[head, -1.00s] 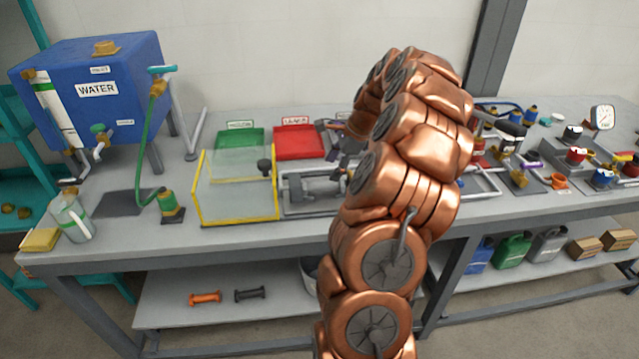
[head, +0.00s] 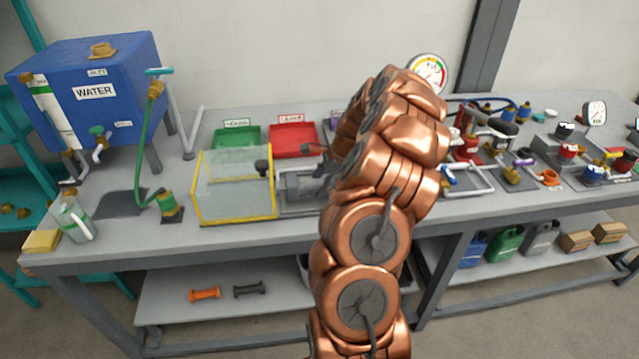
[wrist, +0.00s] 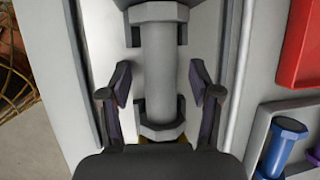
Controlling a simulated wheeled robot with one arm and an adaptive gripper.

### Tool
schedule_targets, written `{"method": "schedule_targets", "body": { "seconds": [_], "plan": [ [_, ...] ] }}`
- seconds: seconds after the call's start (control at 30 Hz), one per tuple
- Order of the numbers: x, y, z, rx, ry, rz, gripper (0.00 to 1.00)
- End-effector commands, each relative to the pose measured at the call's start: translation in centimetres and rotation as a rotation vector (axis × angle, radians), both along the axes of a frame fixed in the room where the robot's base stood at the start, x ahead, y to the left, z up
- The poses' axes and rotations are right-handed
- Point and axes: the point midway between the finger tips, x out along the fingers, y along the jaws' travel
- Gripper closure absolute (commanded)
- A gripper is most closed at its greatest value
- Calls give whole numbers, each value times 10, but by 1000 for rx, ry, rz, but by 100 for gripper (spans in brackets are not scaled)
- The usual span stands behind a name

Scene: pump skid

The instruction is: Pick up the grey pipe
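A light grey pipe (wrist: 160,70) with wide angular ends lies lengthwise in the middle of the wrist view. My gripper (wrist: 160,92) is open, with one finger on each side of it and a visible gap on both sides. Brass shows at the pipe's near end, and a dark part borders its far end. A dark grey spool-shaped piece (head: 250,289) lies on the lower shelf.
A yellow-edged clear guard (head: 235,190) stands left of my arm. Red (head: 293,140) and green (head: 236,138) trays lie behind. A blue pipe (wrist: 285,142) lies at right in the wrist view. Gauges and valves crowd the bench's right side.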

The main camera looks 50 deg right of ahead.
Motion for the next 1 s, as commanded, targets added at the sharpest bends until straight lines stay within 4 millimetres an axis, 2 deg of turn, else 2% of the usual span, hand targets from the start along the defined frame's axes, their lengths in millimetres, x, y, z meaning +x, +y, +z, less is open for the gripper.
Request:
{"method": "schedule_targets", "body": {
  "seconds": [0.07,0.6,1.0],
  "plan": [
    [0,0,0,0,0,0,45],
    [0,0,0,0,0,-1,100],
    [0,0,0,0,0,-1,100]
  ]
}}
